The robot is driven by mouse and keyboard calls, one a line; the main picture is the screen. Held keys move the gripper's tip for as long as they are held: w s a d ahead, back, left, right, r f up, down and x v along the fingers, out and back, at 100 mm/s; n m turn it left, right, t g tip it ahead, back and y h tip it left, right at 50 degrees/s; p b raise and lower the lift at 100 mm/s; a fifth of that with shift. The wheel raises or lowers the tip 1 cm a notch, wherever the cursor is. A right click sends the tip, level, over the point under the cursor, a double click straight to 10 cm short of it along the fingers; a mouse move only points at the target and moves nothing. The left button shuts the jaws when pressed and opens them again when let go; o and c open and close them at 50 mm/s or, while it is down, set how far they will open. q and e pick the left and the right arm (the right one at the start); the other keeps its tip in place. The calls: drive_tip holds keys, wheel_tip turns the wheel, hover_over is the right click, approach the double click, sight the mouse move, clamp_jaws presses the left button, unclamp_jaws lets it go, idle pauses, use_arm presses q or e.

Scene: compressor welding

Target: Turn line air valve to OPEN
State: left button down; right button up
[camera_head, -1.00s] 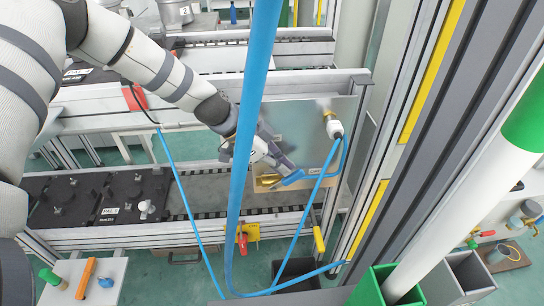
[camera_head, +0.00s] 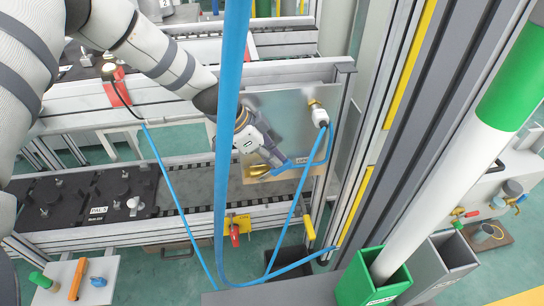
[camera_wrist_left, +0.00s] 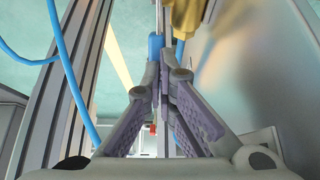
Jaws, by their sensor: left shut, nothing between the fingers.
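The line air valve has a brass body (camera_head: 257,170) low on the grey metal panel (camera_head: 283,110). A blue part (camera_head: 283,167), which looks like its lever or hose, runs right from the brass beside a small label that seems to read OPEN. My left gripper (camera_head: 276,158) is shut and empty, just above the valve in the head view. In the left wrist view its fingertips (camera_wrist_left: 163,62) are together close to a blue end piece (camera_wrist_left: 156,45), with brass (camera_wrist_left: 185,14) beyond. I cannot tell whether they touch. My right gripper is not in view.
A white fitting (camera_head: 318,115) with a blue hose sits at the panel's upper right. A large blue hose (camera_head: 228,130) hangs in front of my left arm. A red handle on a yellow bracket (camera_head: 237,227) is below. Tall aluminium posts (camera_head: 400,130) stand to the right.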

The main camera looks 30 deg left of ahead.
sight(287, 164)
use_arm(q)
drive_tip(key=shift+w, duration=0.1)
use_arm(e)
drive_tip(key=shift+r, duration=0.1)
use_arm(q)
drive_tip(key=shift+w+d+f+g+y, duration=0.2)
drive_tip(key=shift+d+g+y, duration=0.1)
drive_tip(key=shift+g+y, duration=0.15)
drive_tip(key=shift+w+d+f+g+y, duration=0.15)
drive_tip(key=shift+d+f+g+y, duration=0.2)
drive_tip(key=shift+y, duration=0.2)
drive_tip(key=shift+w+d+f+g+y+b, duration=0.25)
drive_tip(key=shift+f+g+y, duration=0.15)
drive_tip(key=shift+y, duration=0.1)
drive_tip(key=shift+w+d+f+g+y+b, duration=0.1)
drive_tip(key=shift+d+f+g+y+b, duration=0.15)
drive_tip(key=shift+g+y, duration=0.2)
drive_tip(key=shift+w+f, duration=0.1)
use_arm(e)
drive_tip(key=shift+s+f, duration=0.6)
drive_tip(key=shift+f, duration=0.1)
use_arm(q)
drive_tip(key=shift+w+d+f, duration=0.1)
drive_tip(key=shift+d, duration=0.05)
